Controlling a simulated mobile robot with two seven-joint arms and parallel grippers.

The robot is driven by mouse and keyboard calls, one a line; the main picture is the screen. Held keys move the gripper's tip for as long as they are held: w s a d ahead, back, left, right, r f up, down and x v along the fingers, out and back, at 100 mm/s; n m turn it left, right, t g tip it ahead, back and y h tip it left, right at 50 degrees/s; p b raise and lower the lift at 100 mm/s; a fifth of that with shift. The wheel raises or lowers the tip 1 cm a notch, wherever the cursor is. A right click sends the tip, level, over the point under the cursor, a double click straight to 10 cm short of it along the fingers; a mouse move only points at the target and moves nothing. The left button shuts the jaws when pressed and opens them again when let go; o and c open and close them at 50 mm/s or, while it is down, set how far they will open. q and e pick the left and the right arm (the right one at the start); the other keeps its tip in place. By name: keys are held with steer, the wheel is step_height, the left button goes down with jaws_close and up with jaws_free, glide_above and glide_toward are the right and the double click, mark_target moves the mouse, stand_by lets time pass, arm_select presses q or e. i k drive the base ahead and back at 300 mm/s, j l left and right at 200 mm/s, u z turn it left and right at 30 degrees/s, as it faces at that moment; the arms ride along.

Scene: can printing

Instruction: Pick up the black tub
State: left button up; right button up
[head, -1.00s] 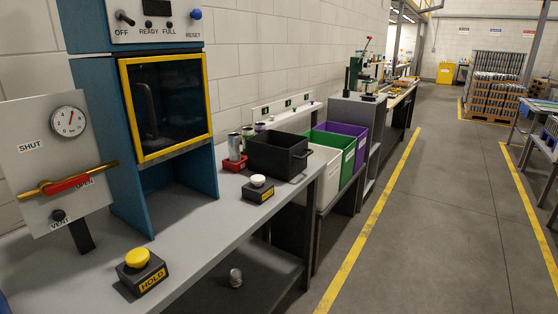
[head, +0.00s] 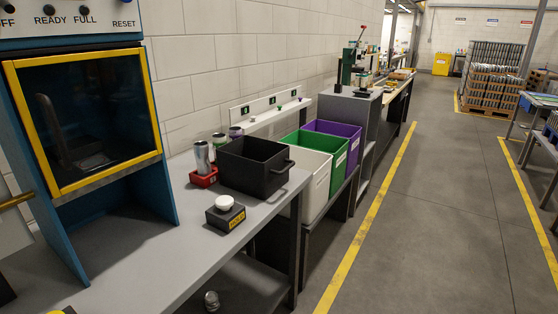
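The black tub (head: 246,174) is an open-topped dark box with a handle on its right side. It sits on the grey workbench (head: 195,240) near its far right end, against no gripper. Its inside looks dark and I see nothing in it. Neither of my grippers shows in the head view.
A red holder (head: 203,178) with a can (head: 201,156) stands left of the tub. A black box with a white button (head: 225,203) is in front of it. White (head: 318,181), green (head: 324,160) and purple (head: 343,136) bins stand beyond.

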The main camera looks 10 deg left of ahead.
mark_target(256, 167)
steer(key=i+z, duration=0.2)
steer(key=i, duration=0.5)
steer(key=i+j+z, duration=0.2)
steer(key=i, duration=0.45)
steer(key=l, duration=0.1)
